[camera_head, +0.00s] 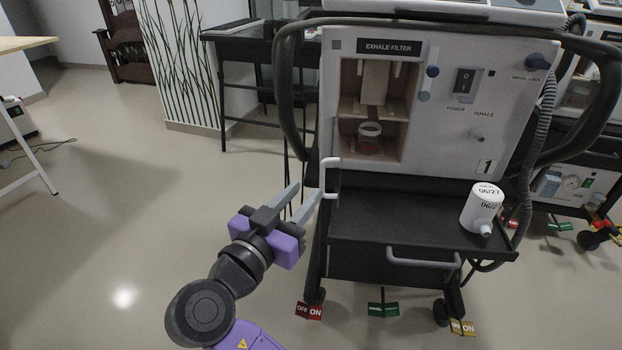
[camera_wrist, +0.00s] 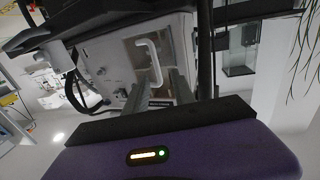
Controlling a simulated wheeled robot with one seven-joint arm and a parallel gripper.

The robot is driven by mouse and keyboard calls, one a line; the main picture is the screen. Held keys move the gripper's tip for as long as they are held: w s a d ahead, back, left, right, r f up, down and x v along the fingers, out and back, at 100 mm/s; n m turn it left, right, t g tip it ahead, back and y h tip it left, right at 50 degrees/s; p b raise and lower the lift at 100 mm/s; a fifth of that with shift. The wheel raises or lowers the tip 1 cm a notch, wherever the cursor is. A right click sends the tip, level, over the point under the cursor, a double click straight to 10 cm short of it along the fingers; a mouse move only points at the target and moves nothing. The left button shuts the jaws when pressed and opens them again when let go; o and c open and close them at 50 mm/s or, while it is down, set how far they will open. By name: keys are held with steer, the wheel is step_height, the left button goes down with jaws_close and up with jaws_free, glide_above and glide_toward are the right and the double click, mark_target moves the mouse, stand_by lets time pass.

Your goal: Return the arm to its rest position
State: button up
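My gripper (camera_head: 303,198) is purple and grey. It is held low in front of the left side of the ventilator (camera_head: 466,130), with its two fingers apart and nothing between them. In the wrist view the fingers of my gripper (camera_wrist: 160,84) point toward the ventilator's white handle (camera_wrist: 148,61), which shows just beyond the tips. In the head view the handle (camera_head: 327,178) is at the ventilator's lower left, close to the right fingertip. I cannot tell whether they touch. My arm reaches up from the bottom of the head view.
The exhale filter compartment (camera_head: 399,100) holds a cup-like part (camera_head: 369,138). A white labelled canister (camera_head: 481,208) stands on the black shelf (camera_head: 372,229). Red, green and yellow tags lie by the wheels. A black table (camera_head: 240,32) stands behind.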

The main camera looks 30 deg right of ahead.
steer(key=shift+s+a, duration=0.35)
steer(key=shift+a, duration=0.3)
steer(key=w+a+r+n+t+y, duration=0.1)
steer(key=w+a+n+t+y, duration=0.25)
steer(key=w+n+t, duration=0.2)
steer(key=s+a+f+n+t+y, duration=0.3)
steer(key=s+a+f+n+y, duration=0.4)
steer(key=f+n+y, duration=0.4)
steer(key=s+d+f+m+g, duration=0.1)
steer(key=s+d, duration=0.2)
steer(key=s, duration=0.8)
steer(key=s+d+f+m+y, duration=0.1)
steer(key=s+d+f+m, duration=0.15)
steer(key=s, duration=0.85)
steer(key=s+d+m+g, duration=0.1)
steer(key=s+d, duration=0.2)
steer(key=s, duration=0.8)
step_height(320, 180, up, 34)
steer(key=p, duration=3.4)
steer(key=shift+s+d+p, duration=0.15)
steer(key=shift+s+p, duration=0.15)
steer(key=shift+s, duration=0.1)
